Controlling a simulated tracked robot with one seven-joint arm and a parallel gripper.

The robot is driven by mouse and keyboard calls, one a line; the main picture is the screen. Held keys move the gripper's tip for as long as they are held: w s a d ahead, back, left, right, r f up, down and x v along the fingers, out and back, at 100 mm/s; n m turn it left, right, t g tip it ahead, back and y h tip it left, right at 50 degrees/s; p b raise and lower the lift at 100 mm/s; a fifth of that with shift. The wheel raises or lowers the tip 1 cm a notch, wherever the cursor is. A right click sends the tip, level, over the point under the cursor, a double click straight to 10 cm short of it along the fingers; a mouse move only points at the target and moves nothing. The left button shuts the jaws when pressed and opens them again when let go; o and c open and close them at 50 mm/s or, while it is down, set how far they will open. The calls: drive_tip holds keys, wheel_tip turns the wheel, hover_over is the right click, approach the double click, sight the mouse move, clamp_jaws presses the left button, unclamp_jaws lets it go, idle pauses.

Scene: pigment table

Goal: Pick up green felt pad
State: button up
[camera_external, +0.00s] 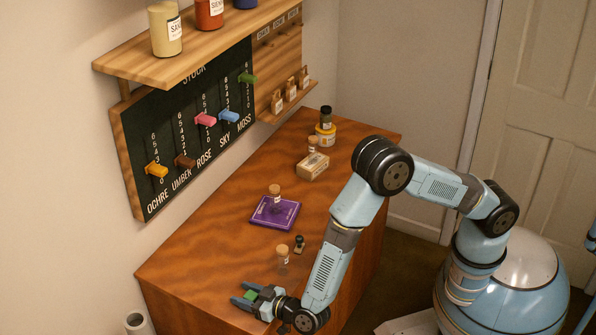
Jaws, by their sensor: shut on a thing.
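The green felt pad (251,295) shows as a small green patch between the fingers of my gripper (246,294). My gripper is shut on it, low over the front left part of the brown wooden table (190,270). Whether the pad touches the tabletop or is held just above it, I cannot tell. The fingers hide part of the pad.
A corked glass bottle (283,259) and a small dark stamp-like item (299,245) stand close behind my gripper. Farther back are a purple book (268,213) with a corked bottle (275,195) on it, and a tan block (312,167). A stock board (190,120) hangs on the wall.

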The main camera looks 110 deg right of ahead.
drive_tip(key=shift+c, duration=0.7)
